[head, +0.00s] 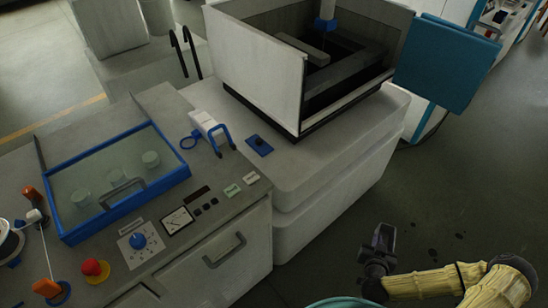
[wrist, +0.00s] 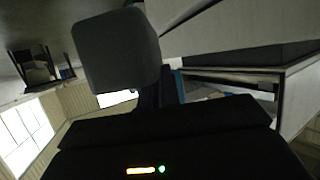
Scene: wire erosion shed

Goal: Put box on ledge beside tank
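A small white box-like item (head: 205,122) with a blue loop handle lies on the grey console top, left of the tank; I cannot tell for sure that it is the task's box. The tank (head: 255,65) has pale walls and a dark inside, and stands on a rounded pale base. My gripper (head: 384,238) is low at the right, over the floor, apart from the console, ledge and tank. Nothing is seen held in it. A grey finger pad (wrist: 120,50) fills part of the wrist view; its opening is unclear.
A blue-framed glass-topped case (head: 120,180) is set in the console, with knobs, a meter and a red-yellow button (head: 96,268) nearby. A small blue plate (head: 259,145) lies on the ledge's left end. A teal panel (head: 445,60) sticks out right of the tank. Floor is clear at right.

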